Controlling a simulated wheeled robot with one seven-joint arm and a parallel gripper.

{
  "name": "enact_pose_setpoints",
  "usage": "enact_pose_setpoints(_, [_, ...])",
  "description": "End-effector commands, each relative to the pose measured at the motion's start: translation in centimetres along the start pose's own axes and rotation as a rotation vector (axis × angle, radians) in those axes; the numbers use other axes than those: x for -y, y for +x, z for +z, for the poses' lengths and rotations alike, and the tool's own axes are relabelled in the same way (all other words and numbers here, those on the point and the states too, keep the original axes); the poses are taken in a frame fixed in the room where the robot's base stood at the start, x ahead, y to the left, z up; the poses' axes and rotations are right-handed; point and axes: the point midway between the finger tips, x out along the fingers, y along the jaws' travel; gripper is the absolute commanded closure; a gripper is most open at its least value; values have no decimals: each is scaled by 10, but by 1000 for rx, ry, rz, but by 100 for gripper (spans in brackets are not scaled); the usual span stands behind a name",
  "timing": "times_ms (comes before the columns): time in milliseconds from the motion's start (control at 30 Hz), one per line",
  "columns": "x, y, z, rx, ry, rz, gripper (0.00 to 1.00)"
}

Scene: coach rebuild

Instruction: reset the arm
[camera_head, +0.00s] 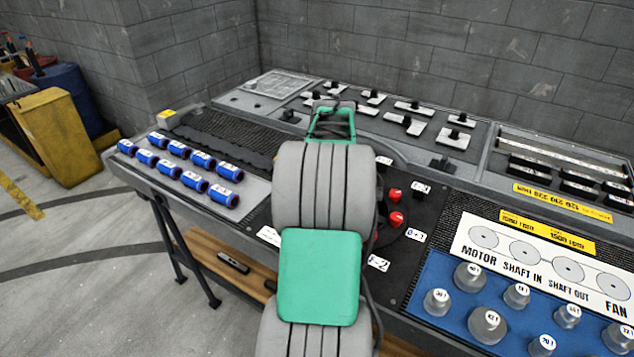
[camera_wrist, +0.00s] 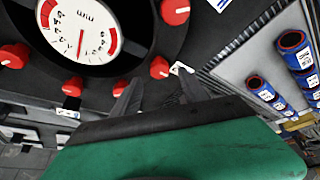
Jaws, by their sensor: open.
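My grey and green arm stands upright in the middle of the head view and hides part of the bench. My gripper (camera_wrist: 160,95) shows in the wrist view as two dark fingertips, apart, with nothing seen between them. It is over the dark panel, near a round gauge (camera_wrist: 82,28) with a white face and red needle. Several red knobs ring the gauge, one red knob (camera_wrist: 160,67) just beyond the fingertips. In the head view red knobs (camera_head: 396,219) show right of my arm, which hides the gauge.
Blue labelled cylinders (camera_head: 194,181) lie in rows at the bench's left. Black switches on white plates (camera_head: 405,124) stand at the back. Grey labelled weights (camera_head: 487,325) stand on a blue mat (camera_head: 415,278) at right.

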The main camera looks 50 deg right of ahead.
Motion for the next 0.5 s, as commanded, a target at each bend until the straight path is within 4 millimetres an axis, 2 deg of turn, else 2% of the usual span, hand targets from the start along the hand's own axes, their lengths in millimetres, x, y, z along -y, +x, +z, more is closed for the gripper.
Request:
enact_pose_setpoints(100, [0, -23, 0, -2, -1, 1, 48])
enact_pose_setpoints(200, [0, -36, 0, 0, 0, 0, 48])
enact_pose_setpoints(500, [0, -40, 1, 2, 0, 0, 48])
